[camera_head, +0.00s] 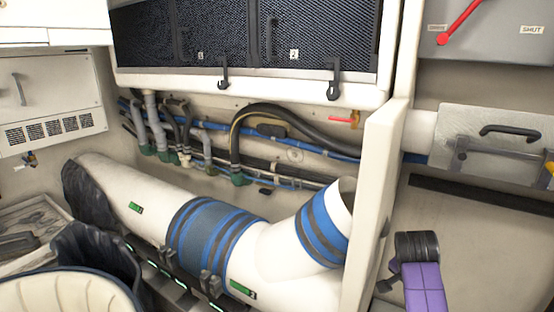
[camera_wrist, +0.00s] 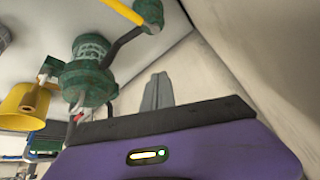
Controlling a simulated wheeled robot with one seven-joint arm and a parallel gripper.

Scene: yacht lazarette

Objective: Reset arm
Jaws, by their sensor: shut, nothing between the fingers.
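My gripper (camera_wrist: 157,92) shows in the wrist view beyond the purple wrist body. Its grey fingers are together and hold nothing. They point toward a pale wall and touch nothing that I can make out. In the head view a purple and black part of my arm (camera_head: 424,285) stands at the lower right. I cannot make out the fingers there.
A green fitting (camera_wrist: 88,75) with a yellow cup (camera_wrist: 24,106) is left of my gripper in the wrist view. A white duct (camera_head: 150,200) with blue bands lies below hoses. A pale upright panel (camera_head: 378,190) stands left of my arm. A red lever (camera_head: 460,22) is upper right.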

